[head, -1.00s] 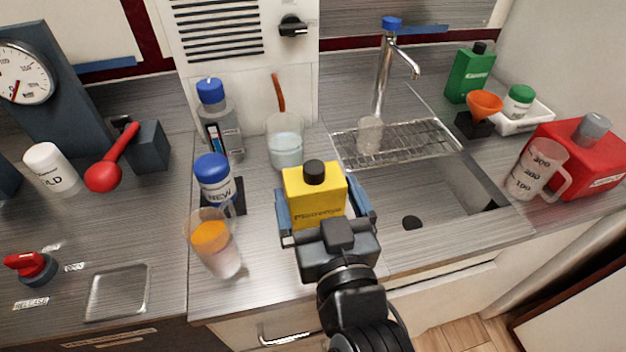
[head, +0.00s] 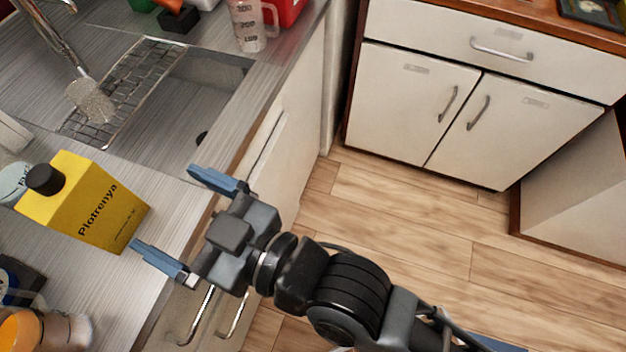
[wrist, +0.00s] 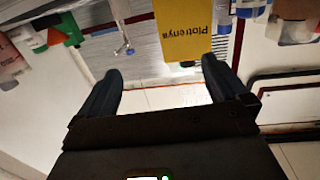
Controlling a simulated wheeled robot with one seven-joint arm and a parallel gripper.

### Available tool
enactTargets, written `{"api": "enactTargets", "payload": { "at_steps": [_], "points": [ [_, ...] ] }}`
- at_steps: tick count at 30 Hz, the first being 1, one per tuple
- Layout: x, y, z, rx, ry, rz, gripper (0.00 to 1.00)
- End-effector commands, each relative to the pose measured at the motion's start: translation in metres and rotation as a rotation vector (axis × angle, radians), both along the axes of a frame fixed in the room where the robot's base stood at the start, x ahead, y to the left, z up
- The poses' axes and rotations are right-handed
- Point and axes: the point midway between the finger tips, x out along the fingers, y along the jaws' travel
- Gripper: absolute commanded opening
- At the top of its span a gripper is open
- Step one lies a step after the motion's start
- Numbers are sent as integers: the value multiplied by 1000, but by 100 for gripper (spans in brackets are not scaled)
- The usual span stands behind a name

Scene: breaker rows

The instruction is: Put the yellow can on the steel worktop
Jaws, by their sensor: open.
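The sink with a wire rack (head: 125,95) and a tap (head: 60,40) lies behind the can. A measuring jug (head: 250,25) stands at the back. A cup with orange contents (head: 45,330) is at the lower left. White cabinets (head: 460,95) and open wooden floor (head: 400,205) are to the right.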

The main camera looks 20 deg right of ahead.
Motion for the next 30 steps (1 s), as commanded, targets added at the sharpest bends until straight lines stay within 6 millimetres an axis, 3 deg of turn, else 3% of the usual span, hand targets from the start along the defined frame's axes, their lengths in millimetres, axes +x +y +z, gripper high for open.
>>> {"api": "enactTargets", "payload": {
  "at_steps": [1, 6, 12, 15, 19, 24, 30],
  "points": [
    [-5, -27, -14, -12, 23, -53, 100],
    [-33, -115, -42, -33, 78, -238, 100],
    [-87, -200, -54, -59, 130, -436, 100],
    [-118, -232, -53, -73, 154, -525, 100],
    [-160, -264, -44, -89, 184, -629, 100],
    [-200, -286, -30, -104, 212, -719, 100],
    [-218, -293, -20, -109, 225, -757, 100]
  ]
}}
